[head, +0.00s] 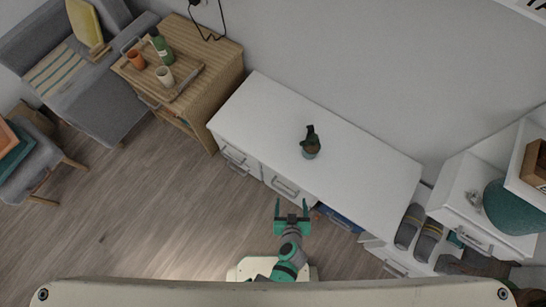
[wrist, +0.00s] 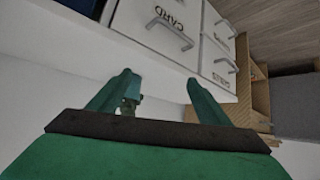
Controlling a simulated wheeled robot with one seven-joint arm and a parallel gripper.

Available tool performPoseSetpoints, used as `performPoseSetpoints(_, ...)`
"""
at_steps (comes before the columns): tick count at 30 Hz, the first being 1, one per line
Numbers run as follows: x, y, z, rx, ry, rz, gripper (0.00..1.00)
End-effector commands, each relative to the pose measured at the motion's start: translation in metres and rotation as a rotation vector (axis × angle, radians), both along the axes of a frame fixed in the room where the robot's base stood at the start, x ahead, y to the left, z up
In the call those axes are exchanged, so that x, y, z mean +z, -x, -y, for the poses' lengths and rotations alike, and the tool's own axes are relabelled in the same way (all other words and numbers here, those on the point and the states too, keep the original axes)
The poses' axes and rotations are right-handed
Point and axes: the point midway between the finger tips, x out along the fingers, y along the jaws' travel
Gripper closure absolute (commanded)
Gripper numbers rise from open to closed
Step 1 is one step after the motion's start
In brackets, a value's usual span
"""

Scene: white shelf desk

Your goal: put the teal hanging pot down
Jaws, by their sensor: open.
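The teal hanging pot (head: 311,150), with a dark plant in it, stands on top of the white shelf desk (head: 360,167), near the middle of its length. My gripper (head: 292,203) is in front of the desk's front edge, apart from the pot. Its fingers are spread with nothing between them. In the wrist view my open gripper (wrist: 165,85) has white drawers with labels and metal handles beyond it.
A wooden cabinet (head: 222,65) with a tray holding a green bottle and cups stands left of the desk. Slippers (head: 427,240) and a large teal pot (head: 515,207) are on white units at right. The desk top is clear on both sides of the pot.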

Motion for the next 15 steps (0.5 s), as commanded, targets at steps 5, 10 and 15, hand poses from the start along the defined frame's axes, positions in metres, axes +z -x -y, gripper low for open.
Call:
performPoseSetpoints(5, 0.062, 0.045, -0.019, -0.047, 0.054, 0.052, 0.29)
performPoseSetpoints(10, 0.143, 0.072, -0.032, -0.061, 0.076, 0.169, 0.29)
performPoseSetpoints(15, 0.235, 0.089, -0.049, -0.031, 0.051, 0.317, 0.29)
